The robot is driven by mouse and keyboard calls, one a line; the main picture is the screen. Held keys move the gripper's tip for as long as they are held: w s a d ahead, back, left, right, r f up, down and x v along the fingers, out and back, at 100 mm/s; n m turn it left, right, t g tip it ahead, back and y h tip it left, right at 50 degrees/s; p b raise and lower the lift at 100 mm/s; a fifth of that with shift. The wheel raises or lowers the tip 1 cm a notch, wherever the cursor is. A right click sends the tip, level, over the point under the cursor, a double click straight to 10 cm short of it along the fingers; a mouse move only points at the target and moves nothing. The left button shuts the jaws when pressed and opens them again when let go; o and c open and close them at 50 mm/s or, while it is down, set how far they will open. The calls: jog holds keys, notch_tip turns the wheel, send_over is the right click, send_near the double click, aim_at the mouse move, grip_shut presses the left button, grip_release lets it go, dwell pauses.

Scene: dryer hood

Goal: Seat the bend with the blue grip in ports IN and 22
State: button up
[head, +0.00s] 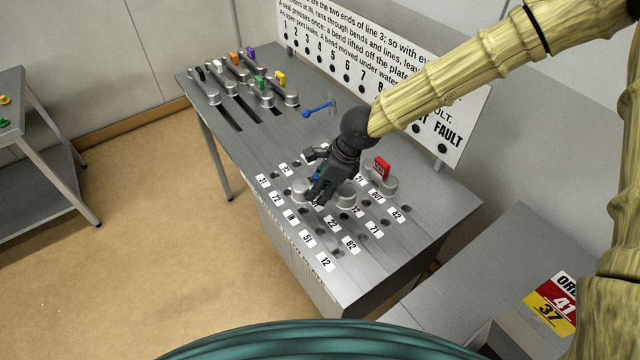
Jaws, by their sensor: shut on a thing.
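My gripper (318,180) is over the port plate of the metal table. It is shut on the blue grip (316,176), of which only a small piece shows between the dark fingers. Grey metal of the bend (300,190) shows left of the fingers, and grey metal also shows to their right. The IN label (291,216) lies in front of the gripper, and the 22 label (332,223) to its lower right. The fingers hide part of the bend and nearby ports. I cannot tell whether the bend's ends are above the plate or in holes.
A bend with a red grip (381,168) stands by the OUT label, right of my gripper. Several bends with coloured grips (235,62) lie in a slotted rack at the back left. A blue lever (318,108) is behind the gripper. A lettered board (360,70) stands along the table's back.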

aim_at(338, 189)
jog(key=shift+f+b, duration=0.7)
jog(key=shift+f, duration=1.05)
jog(key=shift+p, duration=1.25)
dwell(0.7)
jog(key=shift+f+b, duration=0.65)
jog(key=shift+f, duration=0.6)
dwell(0.5)
jog(key=o, duration=1.3)
jog(key=v, duration=1.2)
jog(key=shift+r, duration=0.1)
